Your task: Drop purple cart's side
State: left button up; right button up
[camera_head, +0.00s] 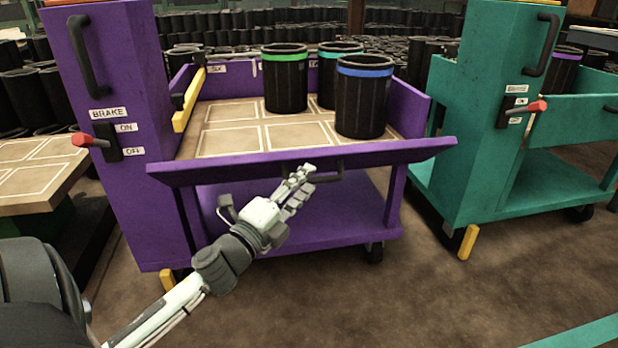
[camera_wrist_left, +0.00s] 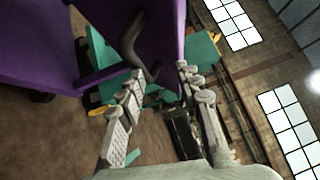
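The purple cart (camera_head: 125,190) stands in the middle of the head view. Its near side panel (camera_head: 240,168) runs across the front of the deck and appears to lean outward, seen almost along its edge. A dark bar handle (camera_head: 328,176) is on the panel's outer face. My left gripper (camera_head: 304,178) is at this handle, just below the panel's edge. In the left wrist view the fingers (camera_wrist_left: 162,78) are spread apart, with the dark handle (camera_wrist_left: 130,42) reaching in between the fingertips. I cannot tell whether they touch it. My right gripper is in neither view.
Black sleeves with green (camera_head: 286,85), blue (camera_head: 361,105) and teal bands stand on the cart's deck. A yellow bar (camera_head: 188,103) lies along the left. A brake lever with a red knob (camera_head: 85,139) sticks out of the post. A green cart (camera_head: 480,130) stands close right. The front floor is clear.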

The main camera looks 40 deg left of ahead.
pick_arm(q)
jog(key=s, duration=0.2)
jog(key=s+f, duration=0.1)
jog(key=s, duration=0.1)
jog(key=shift+s+f, duration=0.1)
jog(key=shift+f, duration=0.05)
dwell(0.4)
dwell(0.6)
